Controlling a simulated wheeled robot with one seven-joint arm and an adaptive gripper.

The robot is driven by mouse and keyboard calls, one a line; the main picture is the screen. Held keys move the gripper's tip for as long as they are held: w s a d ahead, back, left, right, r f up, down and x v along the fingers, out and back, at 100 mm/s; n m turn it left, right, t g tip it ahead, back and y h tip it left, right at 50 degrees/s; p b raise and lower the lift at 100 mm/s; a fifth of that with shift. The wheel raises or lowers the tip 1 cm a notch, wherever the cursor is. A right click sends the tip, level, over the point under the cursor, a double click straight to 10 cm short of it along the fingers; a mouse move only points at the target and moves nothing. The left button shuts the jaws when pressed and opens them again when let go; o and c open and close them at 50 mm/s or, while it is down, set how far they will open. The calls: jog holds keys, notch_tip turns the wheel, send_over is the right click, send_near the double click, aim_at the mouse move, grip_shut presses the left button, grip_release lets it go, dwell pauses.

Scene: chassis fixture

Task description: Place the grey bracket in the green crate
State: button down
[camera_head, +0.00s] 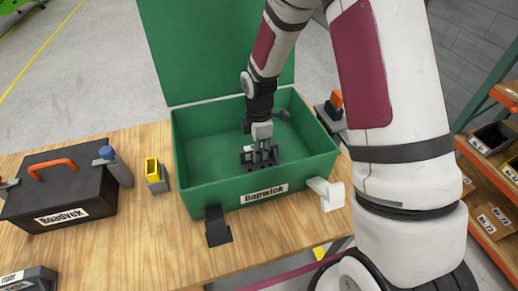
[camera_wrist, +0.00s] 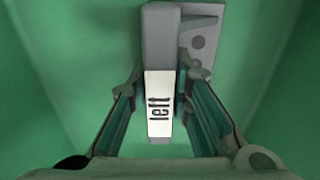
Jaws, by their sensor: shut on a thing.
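The green crate (camera_head: 190,195) stands on the wooden table with its lid (camera_head: 200,50) raised at the back. My gripper (camera_head: 263,148) reaches down inside it and is shut on the grey bracket (camera_head: 272,162). In the wrist view the bracket (camera_wrist: 160,40) sits between the two fingers of my gripper (camera_wrist: 160,100). It has a white label reading "left" and a plate with holes at its right side. Green crate walls surround it there. I cannot tell whether the bracket touches the crate floor.
A black toolbox (camera_head: 70,190) with an orange handle is at left. A blue-topped grey object (camera_head: 118,168) and a yellow-and-grey block (camera_head: 157,176) stand between it and the crate. A white piece (camera_head: 328,193) and a black piece (camera_head: 217,230) are at the crate's front. Shelves (camera_head: 490,190) stand at right.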

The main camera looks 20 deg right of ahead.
jog(key=c, duration=1.5)
grip_release()
jog(key=shift+o, duration=0.2)
notch_tip(320, 180, up, 11)
jog(key=shift+r+b, duration=0.1)
jog(key=shift+b, duration=0.25)
jog(key=s+d+r+m+t, duration=0.2)
jog(key=s+r+m, duration=0.7)
jog(key=r, duration=0.6)
jog(key=s+r+m+t, duration=0.1)
jog(key=s+r+m, duration=0.1)
jog(key=s+m, duration=0.2)
jog(key=s+r+m+t, duration=0.2)
jog(key=s+m, duration=0.3)
jog(key=s, duration=0.5)
jog(key=shift+s+d+r, duration=0.15)
jog(key=shift+d+r, duration=0.1)
jog(key=shift+r, duration=0.05)
